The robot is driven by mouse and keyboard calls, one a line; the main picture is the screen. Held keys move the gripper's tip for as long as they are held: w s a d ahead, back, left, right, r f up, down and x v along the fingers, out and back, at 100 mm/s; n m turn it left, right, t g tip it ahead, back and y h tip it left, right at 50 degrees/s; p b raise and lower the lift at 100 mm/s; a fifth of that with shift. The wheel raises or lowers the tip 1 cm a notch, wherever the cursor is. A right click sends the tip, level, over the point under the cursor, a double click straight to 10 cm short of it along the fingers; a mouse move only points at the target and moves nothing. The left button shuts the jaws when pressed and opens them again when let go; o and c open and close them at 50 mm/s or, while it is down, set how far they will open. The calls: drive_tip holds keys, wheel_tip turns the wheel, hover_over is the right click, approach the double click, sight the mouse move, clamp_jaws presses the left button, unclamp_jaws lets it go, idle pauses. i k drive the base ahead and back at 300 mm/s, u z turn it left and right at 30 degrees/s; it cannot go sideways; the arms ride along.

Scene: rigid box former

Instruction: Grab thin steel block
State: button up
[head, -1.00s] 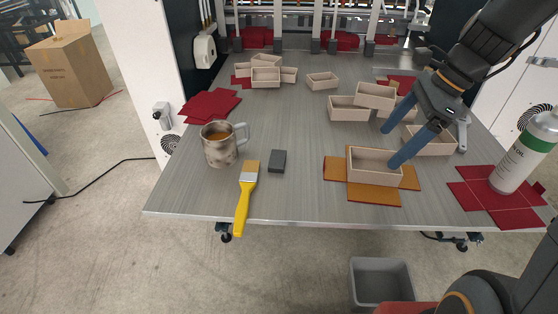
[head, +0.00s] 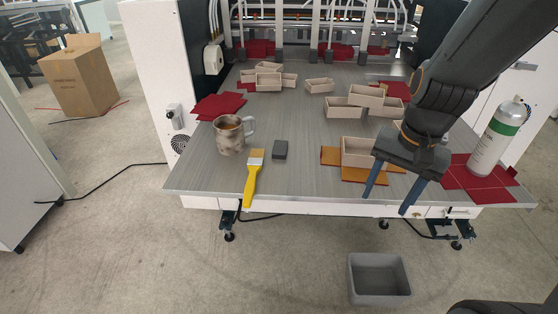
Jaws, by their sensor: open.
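The thin steel block (head: 280,150) is a small dark grey piece lying flat on the metal table, left of centre. It lies just right of the yellow brush (head: 251,180) and the mug (head: 230,137). My gripper (head: 388,203) is open, its two blue fingers pointing down near the table's front edge. It is well to the right of the steel block and nearer the camera. Nothing shows between the fingers. The steel block is in full view.
An open box (head: 358,152) on an orange blank (head: 330,156) stands between the block and my gripper. Several small boxes sit further back. A spray can (head: 494,140) stands on a red blank at right. A grey bin (head: 380,290) is on the floor. Table around the block's front is clear.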

sight(280, 149)
drive_tip(key=k, duration=0.6)
drive_tip(key=u, duration=0.8)
drive_tip(key=i, duration=0.7)
drive_tip(key=z, duration=0.7)
drive_tip(key=i, duration=0.5)
drive_tip(key=z, duration=0.05)
